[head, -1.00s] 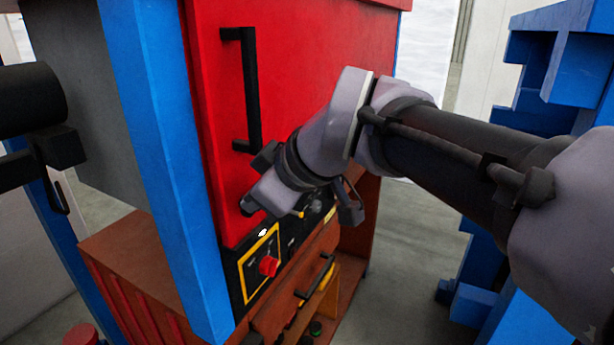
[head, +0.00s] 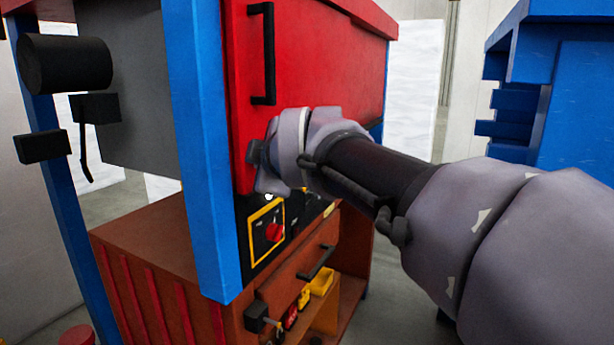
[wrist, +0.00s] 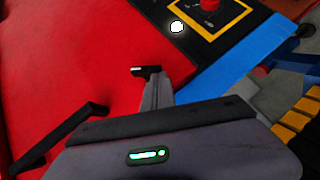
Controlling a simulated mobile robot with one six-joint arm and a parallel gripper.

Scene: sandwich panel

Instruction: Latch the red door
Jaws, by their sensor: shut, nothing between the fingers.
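The red door (head: 330,70) fills the upper front of the cabinet in the head view and looks closed, beside a blue upright. A black bar handle (head: 268,55) stands upright near its left edge. In the wrist view the red door (wrist: 60,60) covers the left side, and a black bar (wrist: 60,138), seemingly the handle, shows at lower left. My gripper (wrist: 148,72) is shut and empty, its dark tip in front of the door's red surface; contact cannot be told. No latch part can be made out clearly.
A control panel with a red knob (head: 275,232) in a yellow frame sits below the door. A blue post (head: 200,150) stands at its left. A brown drawer (head: 300,275) with a black handle is lower. A blue structure (head: 590,110) stands at right, with open floor between.

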